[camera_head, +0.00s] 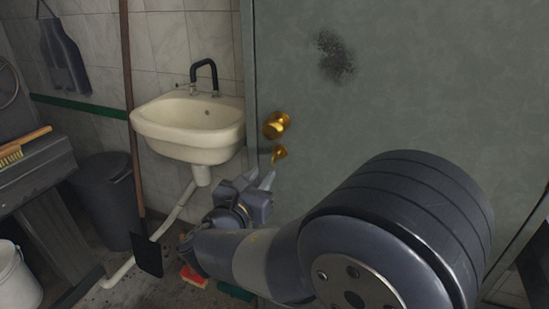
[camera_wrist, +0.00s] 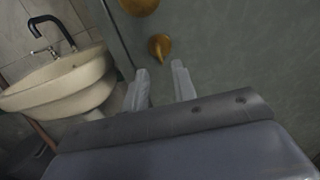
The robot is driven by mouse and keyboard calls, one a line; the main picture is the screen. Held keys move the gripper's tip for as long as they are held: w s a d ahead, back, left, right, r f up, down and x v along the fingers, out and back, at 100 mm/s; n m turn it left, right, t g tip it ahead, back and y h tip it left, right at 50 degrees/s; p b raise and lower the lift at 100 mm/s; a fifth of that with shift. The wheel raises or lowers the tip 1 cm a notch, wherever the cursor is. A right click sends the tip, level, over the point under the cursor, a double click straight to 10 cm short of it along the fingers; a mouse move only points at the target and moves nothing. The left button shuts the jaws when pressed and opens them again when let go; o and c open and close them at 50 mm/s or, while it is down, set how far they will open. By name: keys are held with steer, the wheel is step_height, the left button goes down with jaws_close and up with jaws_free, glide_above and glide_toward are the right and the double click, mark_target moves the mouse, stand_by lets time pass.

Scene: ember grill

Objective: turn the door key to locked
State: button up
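The grey-green door (camera_head: 420,90) fills the right of the head view. A round brass knob (camera_head: 276,124) sits near its left edge. Below the knob is a smaller brass door key fitting (camera_head: 279,153), which also shows in the wrist view (camera_wrist: 159,46). My gripper (camera_head: 267,180) is just below this fitting in the head view. In the wrist view its two fingers (camera_wrist: 162,75) are apart with nothing between them, and the fitting lies beyond the tips. The gripper appears not to touch it. I cannot tell which way the key is turned.
A cream sink (camera_head: 190,125) with a black tap is left of the door. A dark bin (camera_head: 108,195), a bench with a brush (camera_head: 25,145) and a white bucket (camera_head: 15,280) stand further left. A red sponge-like item (camera_head: 194,277) lies on the floor.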

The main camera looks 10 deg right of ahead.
mark_target(275, 157)
steer(key=x, duration=0.9)
steer(key=shift+w, duration=0.15)
jaws_close()
